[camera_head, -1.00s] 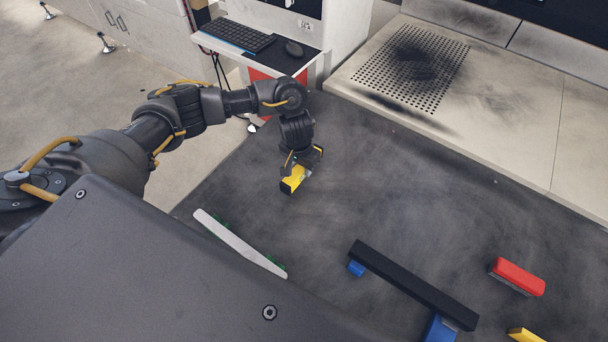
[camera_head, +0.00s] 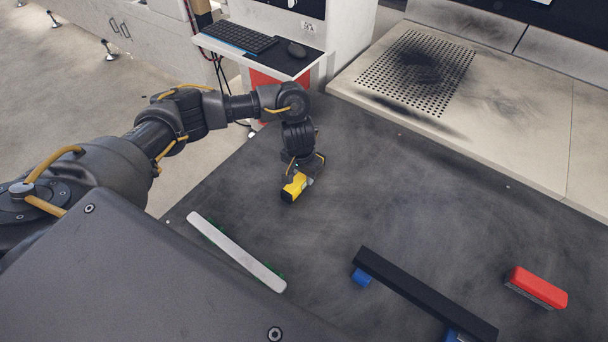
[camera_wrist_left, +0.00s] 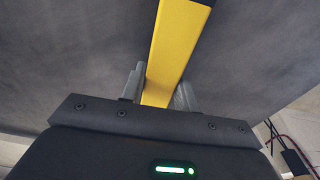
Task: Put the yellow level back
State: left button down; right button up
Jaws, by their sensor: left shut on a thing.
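The yellow level (camera_head: 296,186) is a yellow bar with a dark end, in the grip of my left gripper (camera_head: 303,178) over the dark table. In the left wrist view the level (camera_wrist_left: 175,50) runs up and away from between the two fingers of my left gripper (camera_wrist_left: 160,98), which are shut on it. Whether the level touches the table is unclear. My right gripper does not show.
A grey-white bar with green supports (camera_head: 236,251) lies near the front left. A black bar on blue supports (camera_head: 425,293) and a red block (camera_head: 537,287) lie to the right. A keyboard (camera_head: 238,38) stands on a side shelf. The table's middle (camera_head: 400,200) is clear.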

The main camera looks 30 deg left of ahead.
aim_at(301, 176)
pick_arm(q)
jog(key=c, duration=1.1)
grip_release()
jog(key=shift+o, duration=0.2)
notch_tip(301, 176, up, 12)
jog(key=s+p, duration=0.1)
jog(key=p, duration=0.2)
jog(key=shift+s+p, duration=0.2)
jog(key=shift+p, duration=0.2)
jog(key=shift+a, duration=0.1)
